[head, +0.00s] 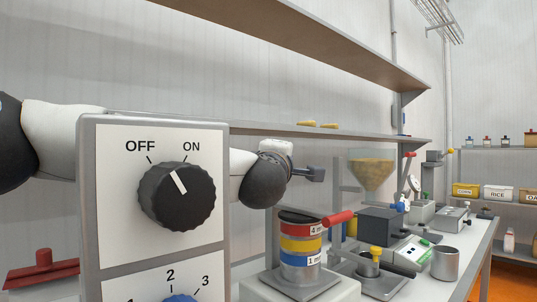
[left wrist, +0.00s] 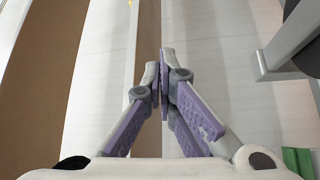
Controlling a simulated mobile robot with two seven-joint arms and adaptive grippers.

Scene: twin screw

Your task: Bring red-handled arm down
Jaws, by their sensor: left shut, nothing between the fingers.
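A red handle (head: 338,218) sticks out at the upper right of a banded sieve stack (head: 300,250) on a pale base. The arm behind this handle is hard to make out. A second, smaller red-tipped lever (head: 409,155) stands farther back, right of the hopper. My left arm passes behind the OFF/ON panel and comes out on its right, with its wrist above the sieve stack. The fingers are not clear in the head view. In the left wrist view my left gripper (left wrist: 162,62) is shut and empty, its purple-padded fingers meeting at the tips. No red handle shows there.
The OFF/ON panel (head: 155,190) with a black knob blocks much of the near left. A hopper (head: 372,172), a metal cup (head: 445,263) and other devices crowd the bench. Shelves (head: 330,133) run along the wall. A grey bracket (left wrist: 280,60) shows at right in the wrist view.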

